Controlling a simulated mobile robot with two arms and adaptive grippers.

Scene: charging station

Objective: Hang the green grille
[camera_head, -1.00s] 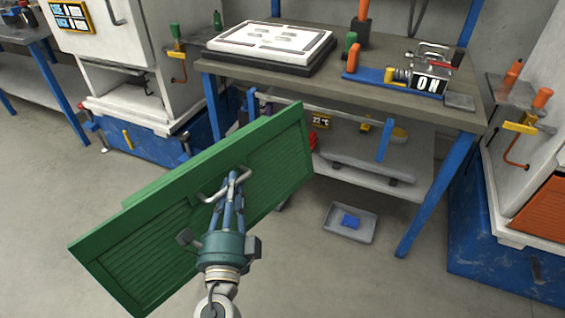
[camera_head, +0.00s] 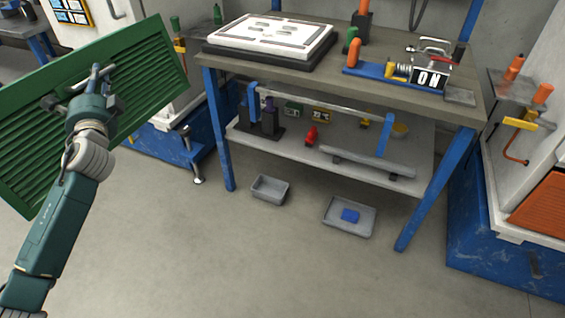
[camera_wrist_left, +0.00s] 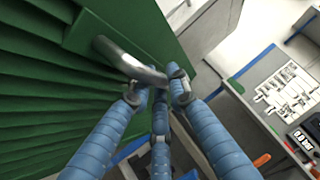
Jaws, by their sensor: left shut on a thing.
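The green grille (camera_head: 150,62) is a flat louvred panel, held tilted at the upper left of the head view, its left end cut off by the picture edge. My left gripper (camera_head: 97,78) is shut on the grille's metal handle. In the left wrist view, the blue fingers (camera_wrist_left: 160,88) close around the bent grey handle (camera_wrist_left: 128,62), and the louvred face of the grille (camera_wrist_left: 40,95) fills the left side. The grille hides part of the white cabinet behind it. My right gripper is not in view.
A workbench (camera_head: 290,70) with blue legs stands in the middle, with a white panel (camera_head: 270,36) on top. The white cabinet (camera_head: 115,14) on a blue base is behind the grille. Grey trays (camera_head: 270,189) lie on the floor. An orange grille (camera_head: 545,215) is at right. The front floor is clear.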

